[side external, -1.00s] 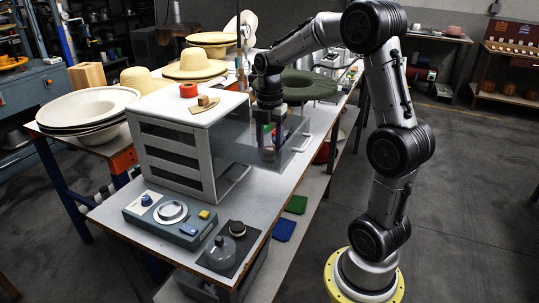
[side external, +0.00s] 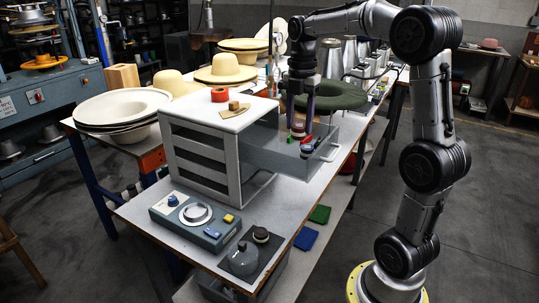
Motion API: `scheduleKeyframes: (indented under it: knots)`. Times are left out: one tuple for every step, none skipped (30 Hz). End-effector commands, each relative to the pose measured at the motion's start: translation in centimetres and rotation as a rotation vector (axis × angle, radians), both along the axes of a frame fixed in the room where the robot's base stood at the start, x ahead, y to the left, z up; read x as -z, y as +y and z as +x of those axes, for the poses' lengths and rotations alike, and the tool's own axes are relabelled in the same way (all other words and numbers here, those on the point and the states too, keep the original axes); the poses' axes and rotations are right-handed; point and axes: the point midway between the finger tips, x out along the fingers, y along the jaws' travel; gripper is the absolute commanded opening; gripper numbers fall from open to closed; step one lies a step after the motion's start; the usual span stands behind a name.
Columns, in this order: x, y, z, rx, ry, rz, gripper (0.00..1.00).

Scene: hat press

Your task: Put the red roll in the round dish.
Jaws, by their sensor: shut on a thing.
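My gripper (side external: 300,126) points straight down over the open grey drawer of the white cabinet. Its fingers are shut on a small reddish roll (side external: 298,135), partly hidden between the fingertips and low over the drawer. Another red piece (side external: 308,139) and a dark bluish piece lie close by in the drawer.
Hats stand behind.

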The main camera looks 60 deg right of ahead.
Motion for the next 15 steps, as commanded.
scheduleKeyframes:
  knots:
    - [-0.3,0.0,0.0,0.000,-0.001,-0.001,0.00]
    - [-0.4,0.0,0.0,0.000,-0.001,-0.001,0.00]
    - [-0.6,0.0,0.0,0.000,-0.001,-0.001,0.00]
    - [-0.8,0.0,0.0,0.000,-0.002,-0.001,0.00]
    - [-1.1,0.0,0.1,0.000,-0.002,-0.001,0.00]
    - [-1.5,0.0,0.1,0.000,-0.003,-0.002,0.00]
    - [-2.0,0.0,0.1,0.000,-0.003,-0.002,0.00]
    - [-2.5,-0.1,0.1,0.000,-0.005,-0.003,0.00]
    - [-3.4,0.0,0.1,0.000,-0.005,-0.003,0.00]
    - [-3.8,-0.1,0.1,0.000,-0.004,-0.003,0.00]
    - [-4.3,-0.1,0.1,0.000,-0.004,-0.002,0.00]
    - [-5.1,-0.1,0.1,0.000,-0.004,-0.002,0.00]
    - [-5.7,-0.1,0.1,0.000,-0.004,-0.003,0.00]
    - [-5.6,0.4,0.5,-0.014,-0.001,0.000,0.00]
    - [-5.5,1.1,1.0,-0.032,0.001,0.001,0.00]
